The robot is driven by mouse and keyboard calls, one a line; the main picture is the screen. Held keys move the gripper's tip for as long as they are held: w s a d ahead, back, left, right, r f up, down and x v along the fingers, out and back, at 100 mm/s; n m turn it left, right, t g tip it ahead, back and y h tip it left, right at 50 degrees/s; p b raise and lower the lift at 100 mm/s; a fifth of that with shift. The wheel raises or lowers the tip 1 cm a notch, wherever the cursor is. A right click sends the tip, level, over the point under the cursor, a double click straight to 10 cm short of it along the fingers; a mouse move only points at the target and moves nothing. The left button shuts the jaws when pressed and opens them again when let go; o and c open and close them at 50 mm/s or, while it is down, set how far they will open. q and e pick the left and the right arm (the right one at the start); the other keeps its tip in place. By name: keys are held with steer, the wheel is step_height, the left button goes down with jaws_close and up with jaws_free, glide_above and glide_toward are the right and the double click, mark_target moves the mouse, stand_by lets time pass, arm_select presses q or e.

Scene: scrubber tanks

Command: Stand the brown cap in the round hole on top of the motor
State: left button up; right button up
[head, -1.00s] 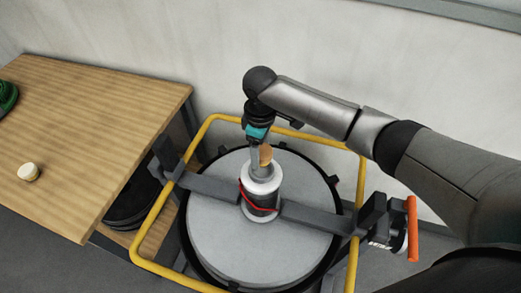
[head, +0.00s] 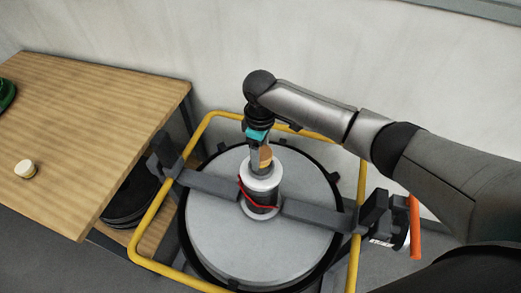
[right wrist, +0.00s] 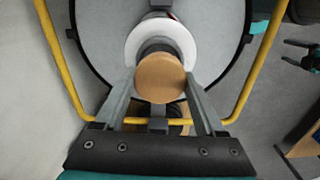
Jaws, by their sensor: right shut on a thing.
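The brown cap (head: 265,157), round and wooden-looking, is held between the fingers of my right gripper (head: 262,160), just over the top of the motor (head: 262,198). The motor is a grey cylinder with a white collar and a red cable, standing in the middle of the round tank lid. In the right wrist view the cap (right wrist: 160,78) sits between both fingers and partly covers the motor's white ring (right wrist: 160,36). The cap hides the hole, so I cannot tell whether it touches the motor. My left gripper (right wrist: 288,53) shows open at the right edge of the right wrist view.
A yellow rail (head: 152,220) surrounds the tank lid (head: 215,235), and a dark crossbar (head: 310,217) passes the motor. An orange handle (head: 413,228) stands at the right. A wooden table (head: 90,130) at left bears a small pale round piece (head: 25,169) and a green item (head: 5,93).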

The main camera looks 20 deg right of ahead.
steer(key=shift+f, duration=0.1)
steer(key=shift+f, duration=0.95)
stand_by(0.9)
steer(key=shift+f+p, duration=0.35)
steer(key=shift+p, duration=0.1)
stand_by(0.7)
steer(key=o, duration=1.3)
steer(key=shift+r, duration=0.1)
step_height(320, 180, up, 7)
steer(key=p, duration=0.8)
